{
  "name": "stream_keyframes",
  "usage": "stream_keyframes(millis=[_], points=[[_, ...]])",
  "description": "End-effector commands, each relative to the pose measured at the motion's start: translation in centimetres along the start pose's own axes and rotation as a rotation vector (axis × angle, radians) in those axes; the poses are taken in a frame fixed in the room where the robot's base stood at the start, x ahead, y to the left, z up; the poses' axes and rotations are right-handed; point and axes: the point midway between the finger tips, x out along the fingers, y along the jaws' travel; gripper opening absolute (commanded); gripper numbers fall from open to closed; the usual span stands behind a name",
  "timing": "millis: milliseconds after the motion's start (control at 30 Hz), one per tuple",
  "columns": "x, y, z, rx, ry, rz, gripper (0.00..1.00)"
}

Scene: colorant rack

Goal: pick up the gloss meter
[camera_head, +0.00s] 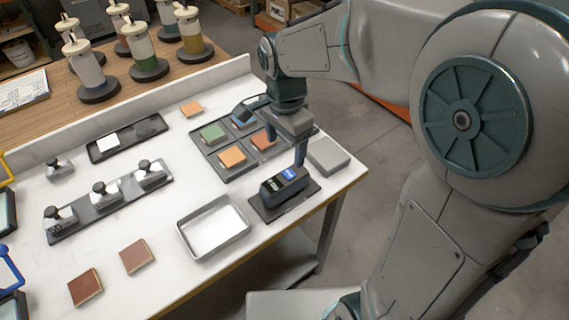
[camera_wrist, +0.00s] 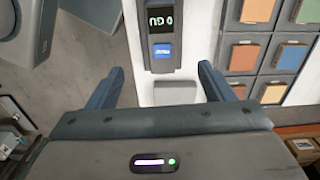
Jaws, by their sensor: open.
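The gloss meter (camera_head: 284,186) is a dark box with a small screen and a blue label, resting on a dark mat near the table's right edge. In the wrist view the gloss meter (camera_wrist: 162,28) is at the top centre, its screen showing a reading. My gripper (camera_head: 300,156) is just above and beyond the meter in the head view, pointing down, apart from it. In the wrist view my gripper (camera_wrist: 157,88) has its fingers wide apart with nothing held, and the meter lies ahead of them.
A tray of coloured chips (camera_head: 222,166) and a grey block (camera_head: 328,156) lie close to the meter. An empty metal tray (camera_head: 240,232) is to its left. Another dark device (camera_head: 247,108) stands behind the chips. Clear floor lies right of the table.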

Motion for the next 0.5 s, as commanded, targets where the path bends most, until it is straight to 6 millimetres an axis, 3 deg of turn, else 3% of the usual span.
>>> stream_keyframes(millis=[167, 500], points=[[1.4, -0.5, 0.2, 0.038, -0.006, 0.013, 0.75], [7.6, -0.4, 0.1, 0.038, -0.005, 0.011, 0.75]])
